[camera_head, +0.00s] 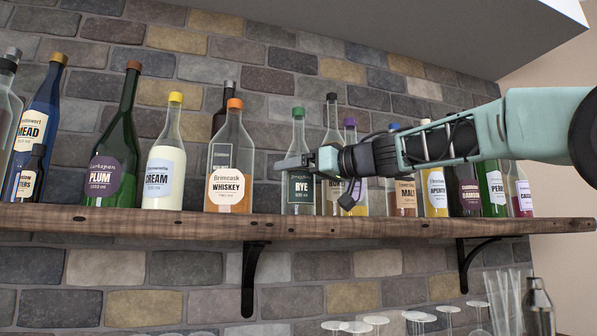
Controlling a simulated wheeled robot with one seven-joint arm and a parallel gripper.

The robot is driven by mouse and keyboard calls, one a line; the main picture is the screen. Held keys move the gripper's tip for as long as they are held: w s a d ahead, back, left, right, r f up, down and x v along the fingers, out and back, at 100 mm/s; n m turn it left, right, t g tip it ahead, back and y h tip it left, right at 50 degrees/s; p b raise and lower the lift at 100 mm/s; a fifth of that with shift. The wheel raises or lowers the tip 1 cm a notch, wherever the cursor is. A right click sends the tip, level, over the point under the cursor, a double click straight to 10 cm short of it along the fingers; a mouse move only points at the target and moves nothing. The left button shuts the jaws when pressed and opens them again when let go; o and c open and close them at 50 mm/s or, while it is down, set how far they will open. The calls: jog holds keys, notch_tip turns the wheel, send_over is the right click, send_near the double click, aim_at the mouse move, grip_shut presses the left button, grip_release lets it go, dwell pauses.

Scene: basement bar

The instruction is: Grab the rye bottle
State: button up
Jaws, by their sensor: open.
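The rye bottle (300,192) stands upright on the wooden shelf. It is clear glass with a green cap and a dark green label reading RYE. My gripper (294,161) reaches in from the right at the height of the bottle's shoulder, just above the label. The fingers overlap the bottle in the picture and hide part of its shoulder. The gripper is open. I cannot tell whether the fingers are around the bottle or in front of it, or whether they touch it.
The whiskey bottle (229,165) stands left of the rye, with a gap between them. A black-capped bottle (332,125) and a purple-capped bottle (350,130) stand close on the right. The shelf (150,224) holds several more bottles. A brick wall is behind; upside-down glasses (375,320) are below.

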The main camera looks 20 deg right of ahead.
jog(key=shift+w+a, duration=0.3)
jog(key=shift+w, duration=0.1)
jog(key=c, duration=1.3)
jog(key=shift+s+r, duration=0.1)
jog(key=shift+r, duration=0.05)
